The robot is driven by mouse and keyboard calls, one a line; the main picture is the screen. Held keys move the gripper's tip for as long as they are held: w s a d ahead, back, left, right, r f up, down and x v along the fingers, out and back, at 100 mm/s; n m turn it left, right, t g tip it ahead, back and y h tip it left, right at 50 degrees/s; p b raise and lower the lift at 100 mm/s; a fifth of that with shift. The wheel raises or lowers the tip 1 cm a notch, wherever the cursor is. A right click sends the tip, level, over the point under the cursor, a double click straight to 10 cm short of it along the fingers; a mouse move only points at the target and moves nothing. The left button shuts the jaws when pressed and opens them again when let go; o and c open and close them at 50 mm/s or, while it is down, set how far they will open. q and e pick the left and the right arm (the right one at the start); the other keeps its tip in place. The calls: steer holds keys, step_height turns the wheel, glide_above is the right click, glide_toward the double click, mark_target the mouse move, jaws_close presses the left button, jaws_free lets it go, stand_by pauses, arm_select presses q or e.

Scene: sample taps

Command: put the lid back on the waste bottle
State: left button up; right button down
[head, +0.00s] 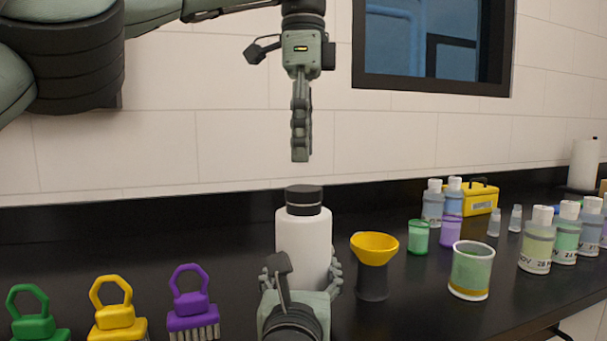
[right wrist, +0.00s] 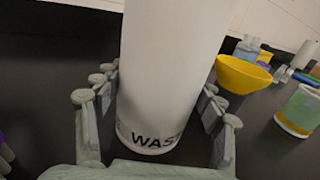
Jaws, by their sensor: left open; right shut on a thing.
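The white waste bottle (head: 303,242) stands upright on the black bench; part of its label shows in the right wrist view (right wrist: 165,85). A black lid (head: 304,201) sits on top of the bottle; I cannot tell how firmly it is seated. My right gripper (head: 301,272) is shut around the bottle's lower body, with fingers on both sides in the right wrist view (right wrist: 158,92). My left gripper (head: 300,157) is open and empty, pointing down above the lid with a clear gap. Its fingers overlap edge-on.
A yellow funnel on a dark stand (head: 374,250) is close right of the bottle. A green-filled beaker (head: 471,269), small cups, several bottles and a yellow box (head: 482,198) stand farther right. Green, yellow and purple brushes (head: 191,308) are at the left front. A wall is behind.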

mark_target(304, 188)
arm_select(q)
steer(key=shift+f, duration=2.85)
steer(key=shift+c, duration=0.2)
